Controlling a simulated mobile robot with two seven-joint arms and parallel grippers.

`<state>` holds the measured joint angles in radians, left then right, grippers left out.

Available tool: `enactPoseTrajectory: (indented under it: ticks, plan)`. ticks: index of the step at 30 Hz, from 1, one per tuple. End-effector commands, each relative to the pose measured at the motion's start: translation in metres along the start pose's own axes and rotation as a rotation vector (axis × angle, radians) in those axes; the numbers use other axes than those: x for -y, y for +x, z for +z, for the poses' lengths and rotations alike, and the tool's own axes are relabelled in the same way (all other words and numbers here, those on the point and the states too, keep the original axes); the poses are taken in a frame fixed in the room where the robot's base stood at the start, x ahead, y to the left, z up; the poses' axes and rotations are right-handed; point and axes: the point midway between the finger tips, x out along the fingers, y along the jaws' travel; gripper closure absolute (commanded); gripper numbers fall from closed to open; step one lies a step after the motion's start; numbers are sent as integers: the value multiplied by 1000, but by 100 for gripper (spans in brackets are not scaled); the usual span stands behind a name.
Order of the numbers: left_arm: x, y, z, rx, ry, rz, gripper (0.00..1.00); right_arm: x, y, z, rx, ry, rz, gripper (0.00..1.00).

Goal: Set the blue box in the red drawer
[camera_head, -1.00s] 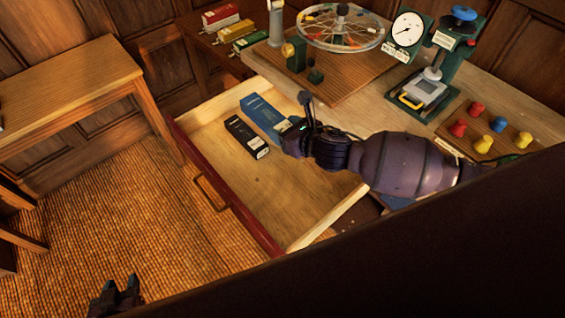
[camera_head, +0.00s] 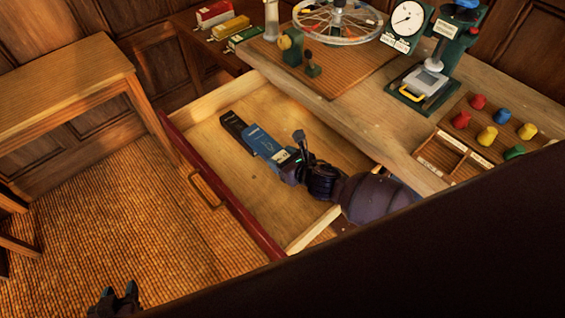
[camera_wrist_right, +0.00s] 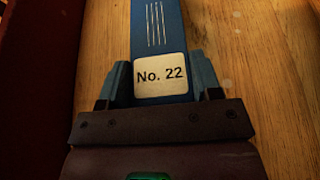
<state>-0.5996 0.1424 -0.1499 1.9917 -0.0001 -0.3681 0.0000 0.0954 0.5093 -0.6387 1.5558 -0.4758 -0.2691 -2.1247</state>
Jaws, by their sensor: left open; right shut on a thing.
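The blue box (camera_head: 262,143) is a long carton with a pale label at its near end. In the right wrist view the label on the blue box (camera_wrist_right: 160,28) reads "No. 22". My right gripper (camera_head: 293,166) is shut on its near end, with one finger on each side (camera_wrist_right: 160,85). The box is inside the outline of the open red-fronted drawer (camera_head: 233,206); I cannot tell whether it touches the wooden floor. My left gripper (camera_head: 119,299) is open and empty at the bottom left, away from the drawer.
A black box (camera_head: 234,125) lies in the drawer, partly covered in view by the blue box. Bare drawer floor shows around them. The worktop (camera_head: 375,135) overhangs the drawer's right, with a wheel, a gauge and coloured knobs. A wooden bench (camera_head: 70,85) stands at left.

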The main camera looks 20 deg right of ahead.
Motion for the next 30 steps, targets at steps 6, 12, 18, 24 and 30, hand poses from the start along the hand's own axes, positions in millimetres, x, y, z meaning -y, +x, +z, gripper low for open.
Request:
enactPoseTrajectory:
  ticks: [6,12,18,24,30]
  plan:
    - [-1,3,9,9,0,0,57,0,7,-19,-4,2,-1,83]
    - [0,2,10,12,0,0,57,0,6,-21,-8,2,-2,31]
    - [0,2,10,11,0,0,57,0,6,-19,-4,1,-1,16]
    - [0,2,9,10,0,0,57,0,5,-18,-3,1,-1,16]
    - [0,0,4,7,0,0,57,1,-15,-17,-2,-1,0,16]
